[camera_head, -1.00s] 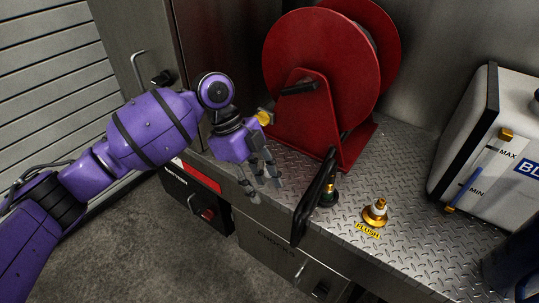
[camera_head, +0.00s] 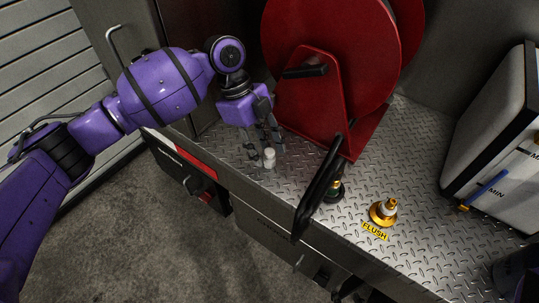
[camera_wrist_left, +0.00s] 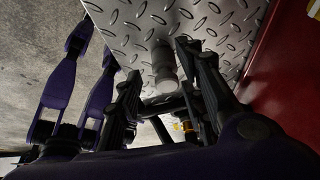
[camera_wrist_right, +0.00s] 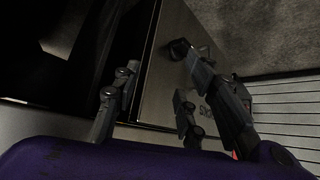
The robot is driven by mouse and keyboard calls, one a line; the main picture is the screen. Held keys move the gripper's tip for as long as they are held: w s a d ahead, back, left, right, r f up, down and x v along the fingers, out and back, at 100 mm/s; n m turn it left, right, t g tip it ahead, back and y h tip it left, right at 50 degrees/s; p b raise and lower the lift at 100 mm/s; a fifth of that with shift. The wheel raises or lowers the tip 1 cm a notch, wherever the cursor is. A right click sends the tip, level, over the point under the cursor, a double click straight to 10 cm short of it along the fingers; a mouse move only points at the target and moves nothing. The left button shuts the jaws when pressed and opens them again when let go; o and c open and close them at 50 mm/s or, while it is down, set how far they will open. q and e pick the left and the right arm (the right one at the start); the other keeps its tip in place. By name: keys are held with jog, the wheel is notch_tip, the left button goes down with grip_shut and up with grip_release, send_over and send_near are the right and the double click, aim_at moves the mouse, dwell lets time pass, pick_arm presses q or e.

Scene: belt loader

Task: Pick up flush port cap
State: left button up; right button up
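A small pale cylindrical piece (camera_head: 269,158), which looks like the flush port cap, stands upright on the diamond-plate deck near its front edge. It also shows in the left wrist view (camera_wrist_left: 163,66). My left gripper (camera_head: 262,150) is open, its fingertips low over the deck beside the piece. In the left wrist view the piece lies between the spread fingers (camera_wrist_left: 160,65), with gaps on both sides. The brass flush port (camera_head: 383,212) stands to the right, behind a yellow FLUSH label (camera_head: 375,231). My right gripper (camera_wrist_right: 155,85) is open and empty.
A red hose reel (camera_head: 335,60) stands right behind my left gripper. A white tank (camera_head: 490,135) is at the right. A cabinet front (camera_wrist_right: 175,75) faces my right gripper.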

pick_arm(q)
jog(key=shift+x, duration=0.9)
jog(key=c, duration=0.8)
jog(key=shift+r, duration=0.1)
jog(key=shift+r, duration=0.5)
jog(key=s+a+r, duration=0.2)
jog(key=a+r, duration=0.1)
jog(key=r, duration=0.1)
jog(key=s+a+r, duration=0.3)
jog(key=a+r, duration=0.1)
jog(key=s+a+r, duration=0.3)
jog(key=a+r, duration=0.1)
jog(key=shift+s+a, duration=0.15)
jog(key=shift+a, duration=0.05)
jog(key=shift+f, duration=0.1)
